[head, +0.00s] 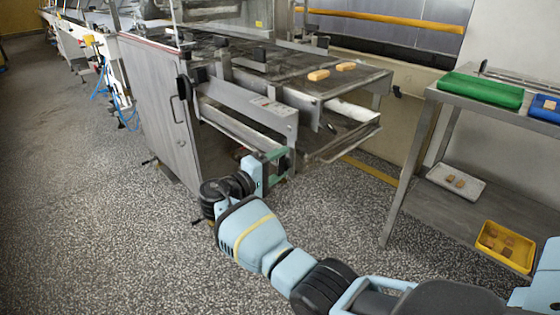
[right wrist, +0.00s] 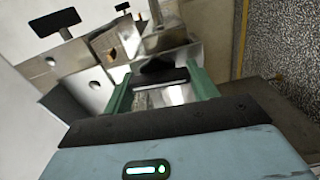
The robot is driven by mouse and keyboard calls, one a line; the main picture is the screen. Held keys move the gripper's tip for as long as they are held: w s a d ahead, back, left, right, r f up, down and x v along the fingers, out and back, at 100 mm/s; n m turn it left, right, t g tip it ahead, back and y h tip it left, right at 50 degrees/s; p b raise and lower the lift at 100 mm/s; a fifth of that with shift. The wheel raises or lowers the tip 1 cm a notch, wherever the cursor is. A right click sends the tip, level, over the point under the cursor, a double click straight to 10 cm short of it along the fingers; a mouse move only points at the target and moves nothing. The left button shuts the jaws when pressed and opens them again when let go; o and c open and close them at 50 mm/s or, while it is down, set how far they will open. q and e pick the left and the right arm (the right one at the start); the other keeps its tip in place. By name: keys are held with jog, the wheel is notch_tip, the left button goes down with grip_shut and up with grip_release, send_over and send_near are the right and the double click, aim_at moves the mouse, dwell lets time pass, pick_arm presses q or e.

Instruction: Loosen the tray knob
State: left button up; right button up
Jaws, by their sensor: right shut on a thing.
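The enrober (head: 225,110) stands ahead, with a mesh belt (head: 300,75) on top and a tray (head: 345,145) under its open end. My right gripper (head: 278,160) is at the lower front corner of the machine's side frame. In the right wrist view, the green fingers of my right gripper (right wrist: 162,88) are shut on the dark tray knob (right wrist: 162,72), one finger on each side. The head view does not show the knob clearly, as the gripper covers that spot. My left gripper is in neither view.
Two orange-brown pieces (head: 318,75) lie on the belt. A metal rack (head: 440,205) on the right holds a green tray (head: 482,90), a blue bin (head: 545,108), a white tray (head: 440,182) and a yellow bin (head: 505,247). The speckled floor (head: 110,220) at left is clear.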

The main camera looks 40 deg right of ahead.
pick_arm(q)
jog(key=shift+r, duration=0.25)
pick_arm(e)
jog(key=shift+n, duration=0.4)
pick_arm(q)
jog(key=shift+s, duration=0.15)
pick_arm(e)
jog(key=o, duration=1)
jog(key=shift+c, duration=0.2)
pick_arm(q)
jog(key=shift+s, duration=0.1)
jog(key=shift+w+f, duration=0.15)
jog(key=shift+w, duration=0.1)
pick_arm(e)
jog(key=a, duration=0.7)
jog(key=shift+s+a, duration=0.3)
jog(key=shift+a, duration=0.1)
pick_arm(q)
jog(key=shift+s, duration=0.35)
